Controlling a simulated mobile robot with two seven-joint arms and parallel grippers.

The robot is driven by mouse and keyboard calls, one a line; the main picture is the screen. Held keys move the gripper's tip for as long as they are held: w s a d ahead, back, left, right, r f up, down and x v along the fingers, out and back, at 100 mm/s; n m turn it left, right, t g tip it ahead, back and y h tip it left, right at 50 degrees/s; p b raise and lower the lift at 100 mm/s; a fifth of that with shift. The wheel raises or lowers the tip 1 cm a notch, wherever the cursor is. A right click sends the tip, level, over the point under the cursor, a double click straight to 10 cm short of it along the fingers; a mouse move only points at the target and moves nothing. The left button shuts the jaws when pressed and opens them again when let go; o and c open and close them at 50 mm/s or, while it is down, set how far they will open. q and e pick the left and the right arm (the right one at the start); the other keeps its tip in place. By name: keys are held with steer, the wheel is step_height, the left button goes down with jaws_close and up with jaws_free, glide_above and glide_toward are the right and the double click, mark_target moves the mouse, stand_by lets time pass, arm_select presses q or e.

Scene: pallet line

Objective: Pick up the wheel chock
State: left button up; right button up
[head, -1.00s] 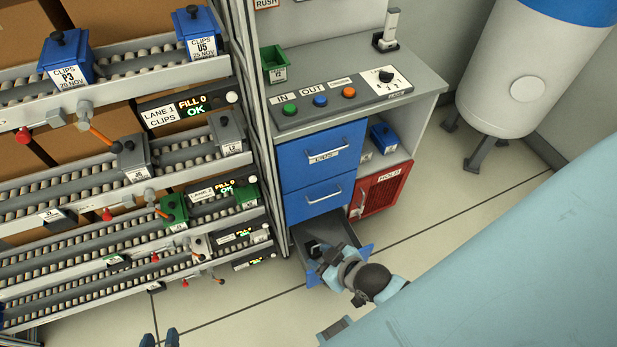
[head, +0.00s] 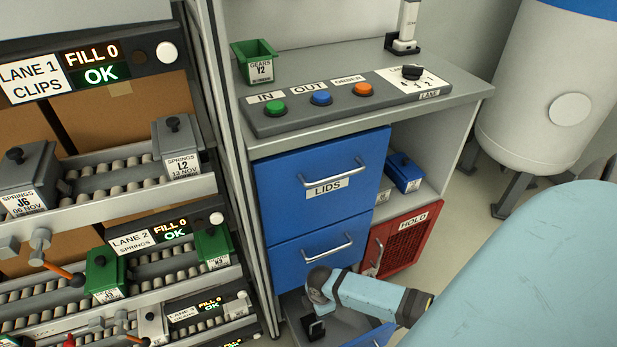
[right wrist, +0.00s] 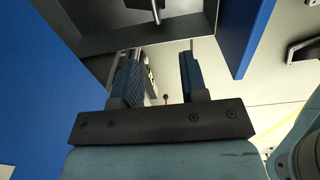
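I cannot make out a wheel chock for certain. A small black angular piece (head: 316,328) shows at the open bottom drawer (head: 345,327) in the head view; I cannot tell whether it is the chock or part of my gripper. My right arm reaches to this drawer from the right. In the right wrist view my right gripper (right wrist: 158,72) has its two blue fingers apart with nothing between them. Dark grey walls and blue panels lie close ahead and beside the fingers. My left gripper is out of view.
Two shut blue drawers (head: 322,180) stand above the open one. A red HOLD door (head: 405,240) is to their right. Roller racks (head: 115,170) with bins fill the left. A grey control desk (head: 350,105) is on top. A white tank (head: 545,90) stands at the right.

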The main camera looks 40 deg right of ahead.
steer(key=f, duration=0.1)
steer(key=b, duration=0.4)
glide_above(317, 323)
step_height(317, 323, down, 8)
steer(key=shift+s+d+r, duration=0.1)
steer(key=shift+r, duration=0.15)
steer(key=f+b, duration=0.4)
steer(key=f, duration=0.2)
steer(key=shift+w, duration=0.2)
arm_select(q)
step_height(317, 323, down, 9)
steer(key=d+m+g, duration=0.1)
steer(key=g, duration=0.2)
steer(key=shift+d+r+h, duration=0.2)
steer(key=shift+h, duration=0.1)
arm_select(e)
steer(key=shift+r, duration=0.1)
jaws_close()
